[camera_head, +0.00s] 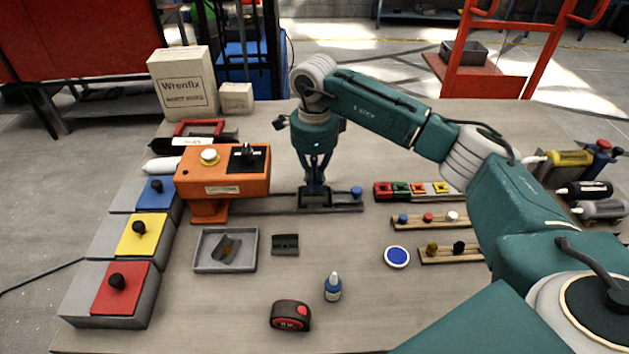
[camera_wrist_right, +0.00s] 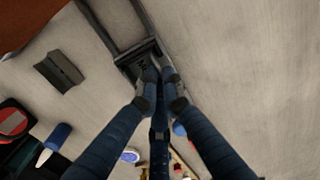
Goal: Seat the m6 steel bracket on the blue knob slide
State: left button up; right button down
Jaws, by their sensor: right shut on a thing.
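My right gripper (camera_head: 314,188) points straight down over the dark slide (camera_head: 345,207) with the blue knob (camera_head: 356,191) at its right end. It is shut on a dark steel bracket, mostly hidden by the fingers, at the slide's dark block. In the right wrist view, the fingertips (camera_wrist_right: 160,88) meet at a dark piece with faint pale marking (camera_wrist_right: 143,66), at the end of the rail (camera_wrist_right: 104,28). I cannot tell whether the bracket is fully down on the slide. My left gripper is not in view.
A loose dark bracket (camera_head: 285,252) lies on the table; another (camera_head: 226,247) is in a grey tray (camera_head: 200,266). An orange machine (camera_head: 222,189) stands left of the slide. A blue-capped bottle (camera_head: 333,288) and tape measure (camera_head: 289,316) are in front. Wooden knob strips (camera_head: 430,223) lie right.

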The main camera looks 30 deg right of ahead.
jog(key=shift+f, duration=0.1)
dwell(0.4)
dwell(0.3)
jog(key=c, duration=1.4)
grip_release()
jog(key=shift+c, duration=0.2)
jog(key=shift+r+p, duration=1.6)
jog(key=shift+r, duration=1.45)
jog(key=shift+f, duration=0.1)
